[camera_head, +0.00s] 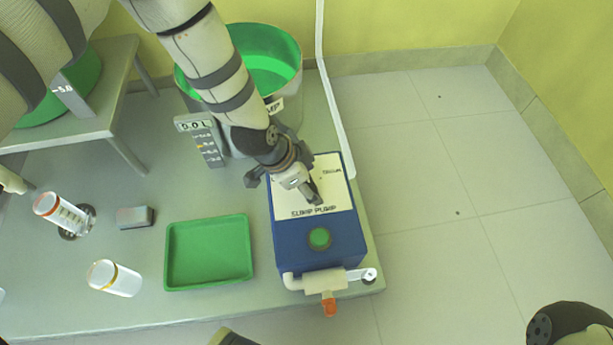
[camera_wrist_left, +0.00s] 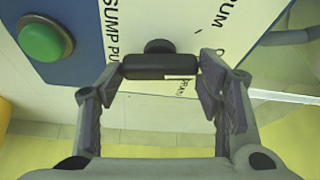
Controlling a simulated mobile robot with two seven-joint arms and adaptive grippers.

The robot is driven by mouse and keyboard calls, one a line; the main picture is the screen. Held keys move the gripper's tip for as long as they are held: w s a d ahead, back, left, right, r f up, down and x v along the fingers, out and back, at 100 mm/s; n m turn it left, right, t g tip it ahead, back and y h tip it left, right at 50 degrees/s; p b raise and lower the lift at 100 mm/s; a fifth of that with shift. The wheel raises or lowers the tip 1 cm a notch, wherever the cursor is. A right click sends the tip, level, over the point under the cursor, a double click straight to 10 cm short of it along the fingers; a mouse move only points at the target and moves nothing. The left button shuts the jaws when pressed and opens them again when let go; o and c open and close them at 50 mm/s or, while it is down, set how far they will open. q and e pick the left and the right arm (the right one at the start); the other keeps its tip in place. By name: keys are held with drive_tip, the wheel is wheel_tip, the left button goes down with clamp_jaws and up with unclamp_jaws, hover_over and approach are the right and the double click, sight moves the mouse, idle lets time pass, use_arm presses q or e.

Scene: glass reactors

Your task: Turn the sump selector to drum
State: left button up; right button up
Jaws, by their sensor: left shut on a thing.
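The sump pump box (camera_head: 290,249) is blue with a white "SUMP PUMP" label plate on top and a green button (camera_head: 319,238) near its front. The selector (camera_wrist_left: 160,66) is a dark bar-shaped knob on the white plate in the left wrist view, with a short white mark near its right end. My left gripper (camera_head: 313,196) comes down over the plate and is shut on the selector, a finger at each end of the bar in the wrist view (camera_wrist_left: 160,75). In the head view the gripper hides most of the knob. Part of the plate's lettering is covered. I do not see my right gripper.
A green tray (camera_head: 208,284) lies left of the pump box. A small display (camera_head: 202,140) and a green-lined drum (camera_head: 272,50) stand behind. Clear vessels (camera_head: 115,279) and a grey block (camera_head: 135,217) are farther left. A pipe with an orange tap (camera_head: 328,304) fronts the box.

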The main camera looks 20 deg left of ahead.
use_arm(q)
drive_tip(key=n+y+p, duration=0.1)
drive_tip(key=n+p, duration=0.2)
drive_tip(key=shift+d+r+t, duration=0.1)
drive_tip(key=shift+r+t, duration=0.1)
drive_tip(key=shift+t, duration=0.2)
drive_tip(key=shift+s+f+n+y+p, duration=0.15)
drive_tip(key=shift+n+y+p, duration=0.65)
drive_tip(key=shift+n, duration=1.1)
use_arm(e)
drive_tip(key=shift+t, duration=0.6)
drive_tip(key=shift+w+a+r, duration=0.1)
drive_tip(key=shift+w+r, duration=0.4)
drive_tip(key=shift+r, duration=0.4)
drive_tip(key=shift+w+r, duration=0.5)
drive_tip(key=shift+r, duration=0.4)
use_arm(q)
drive_tip(key=shift+f, duration=0.1)
drive_tip(key=o, duration=1.2)
drive_tip(key=shift+c, duration=0.2)
drive_tip(key=v, duration=1.2)
drive_tip(key=shift+s, duration=0.2)
